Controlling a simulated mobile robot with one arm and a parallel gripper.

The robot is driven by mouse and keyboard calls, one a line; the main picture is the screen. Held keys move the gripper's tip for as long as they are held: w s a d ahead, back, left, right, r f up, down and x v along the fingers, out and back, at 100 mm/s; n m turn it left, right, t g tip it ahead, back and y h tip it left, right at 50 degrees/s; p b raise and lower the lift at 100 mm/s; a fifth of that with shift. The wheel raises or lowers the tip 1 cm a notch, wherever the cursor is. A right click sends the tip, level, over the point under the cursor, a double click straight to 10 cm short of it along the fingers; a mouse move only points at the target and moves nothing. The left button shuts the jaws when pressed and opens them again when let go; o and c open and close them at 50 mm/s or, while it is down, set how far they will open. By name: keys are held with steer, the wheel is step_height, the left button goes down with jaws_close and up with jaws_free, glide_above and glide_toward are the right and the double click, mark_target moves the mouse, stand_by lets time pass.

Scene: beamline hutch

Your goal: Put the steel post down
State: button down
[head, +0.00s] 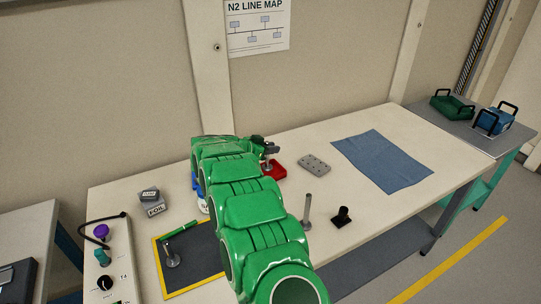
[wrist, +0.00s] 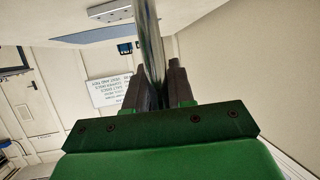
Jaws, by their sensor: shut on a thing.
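My gripper (head: 266,148) is over the far side of the white table, partly behind my green arm. In the wrist view its dark fingers (wrist: 157,90) are shut on a shiny steel post (wrist: 149,40). In the head view, a small part of the held post seems to show under the fingers, by a red block or tray (head: 276,169). I cannot tell whether its lower end touches anything. Another steel post (head: 307,208) stands upright on a round base near the table's front edge.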

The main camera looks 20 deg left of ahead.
steer(key=shift+w+f, duration=0.1)
steer(key=shift+w+a+f, duration=0.2)
steer(key=shift+f, duration=1.5)
steer(key=shift+f, duration=0.1)
steer(key=c, duration=1)
jaws_free()
